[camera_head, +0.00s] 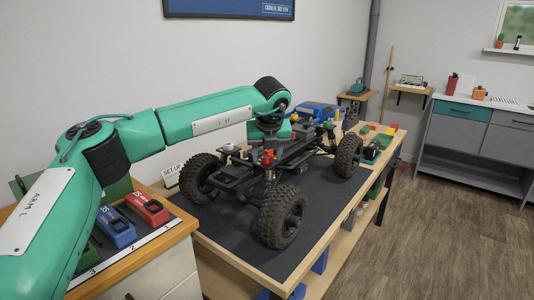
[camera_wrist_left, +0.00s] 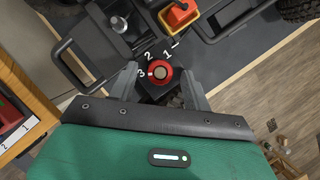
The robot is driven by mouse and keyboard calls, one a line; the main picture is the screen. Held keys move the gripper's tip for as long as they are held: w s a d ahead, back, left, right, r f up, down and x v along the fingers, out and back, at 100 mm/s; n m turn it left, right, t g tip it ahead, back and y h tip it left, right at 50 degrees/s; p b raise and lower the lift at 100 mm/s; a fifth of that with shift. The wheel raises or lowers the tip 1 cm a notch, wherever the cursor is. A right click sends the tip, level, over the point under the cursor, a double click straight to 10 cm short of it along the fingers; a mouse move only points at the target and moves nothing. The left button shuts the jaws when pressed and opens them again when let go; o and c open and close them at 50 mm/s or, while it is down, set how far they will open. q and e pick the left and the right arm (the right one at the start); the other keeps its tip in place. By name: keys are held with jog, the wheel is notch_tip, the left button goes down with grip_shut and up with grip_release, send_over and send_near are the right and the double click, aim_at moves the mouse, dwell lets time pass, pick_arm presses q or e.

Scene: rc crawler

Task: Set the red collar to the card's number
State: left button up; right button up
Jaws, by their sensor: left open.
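The red collar (camera_wrist_left: 160,72) shows in the left wrist view as a red ring around a pale round centre. The white digits 1, 2 and 3 stand in an arc beside it on the dark chassis. My left gripper (camera_wrist_left: 160,75) is open, with one finger on each side of the collar; I cannot tell whether either touches it.
An orange-and-red part (camera_wrist_left: 180,14) sits close to the collar. Blue (camera_head: 117,228) and red (camera_head: 147,208) units lie on a numbered wooden stand at the left. A blue car body (camera_head: 316,111) stands behind the crawler. The dark mat (camera_head: 270,262) is bare at the front.

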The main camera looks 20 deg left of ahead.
pick_arm(q)
jog(key=c, duration=1)
jog(key=shift+o, duration=0.2)
